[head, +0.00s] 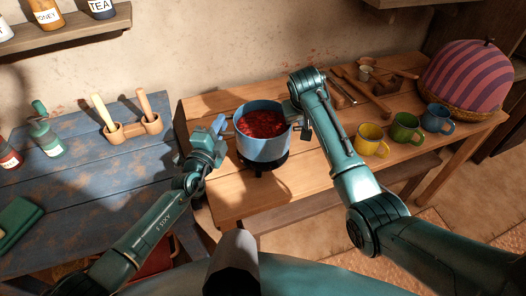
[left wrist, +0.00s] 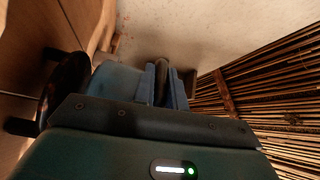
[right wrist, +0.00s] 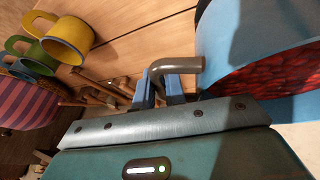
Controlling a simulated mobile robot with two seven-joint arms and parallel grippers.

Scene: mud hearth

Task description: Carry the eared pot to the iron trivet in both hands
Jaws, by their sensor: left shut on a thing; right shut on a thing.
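The eared pot (head: 262,147) is light blue with red contents and looks upright over the dark iron trivet (head: 263,166). The trivet's ring also shows in the left wrist view (left wrist: 66,84); I cannot tell whether the pot touches it. My left gripper (head: 222,128) is shut on the pot's left ear, a dark bar between the fingers in the left wrist view (left wrist: 161,72). My right gripper (right wrist: 158,92) is shut on the other ear (right wrist: 182,65), a grey-brown bent bar. In the head view my right arm hides that ear and the right fingertips.
Yellow (head: 370,140), green (head: 405,132) and blue (head: 437,118) mugs stand right of my right arm. A striped dome (head: 470,78) in a basket is at far right. Wooden utensils (head: 372,95) lie behind. A blue table (head: 75,180) adjoins at left. Bare wood (head: 300,192) lies in front.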

